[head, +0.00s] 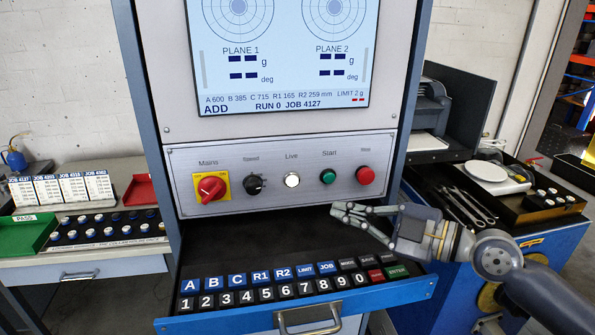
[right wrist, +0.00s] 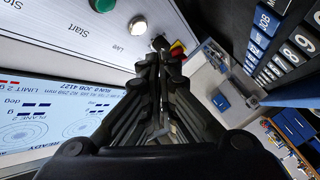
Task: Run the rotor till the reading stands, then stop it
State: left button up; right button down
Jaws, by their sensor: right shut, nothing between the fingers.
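The control panel (head: 290,165) carries the red Mains switch (head: 211,187) on a yellow plate, the black Speed knob (head: 254,184), the white Live lamp (head: 292,180), the green Start button (head: 328,176) and the red Stop button (head: 365,175). The screen (head: 280,65) shows dashes for both planes, "RUN 0 JOB 4127" and "ADD"; "READY" shows in the right wrist view. My right gripper (head: 338,211) is shut and empty, pointing left below Start and Stop, above the keypad tray. The lamp (right wrist: 138,25) and green button (right wrist: 103,5) also show there. The rotor and my left gripper are out of view.
A keypad (head: 290,283) lies in the blue-edged tray below the panel. On the left bench are a green PASS tray (head: 28,236), a red tray (head: 139,190) and several cards. On the right, a scale (head: 491,178), tools and a printer (head: 430,115) stand on a cabinet.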

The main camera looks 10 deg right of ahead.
aim_at(329, 177)
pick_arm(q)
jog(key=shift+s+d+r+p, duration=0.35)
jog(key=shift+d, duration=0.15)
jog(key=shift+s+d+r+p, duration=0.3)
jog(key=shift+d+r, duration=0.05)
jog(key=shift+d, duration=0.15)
pick_arm(e)
jog(key=w, duration=0.8)
jog(key=shift+w, duration=0.25)
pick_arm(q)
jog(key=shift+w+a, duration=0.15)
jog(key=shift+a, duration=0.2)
pick_arm(e)
jog(key=shift+d+r, duration=0.1)
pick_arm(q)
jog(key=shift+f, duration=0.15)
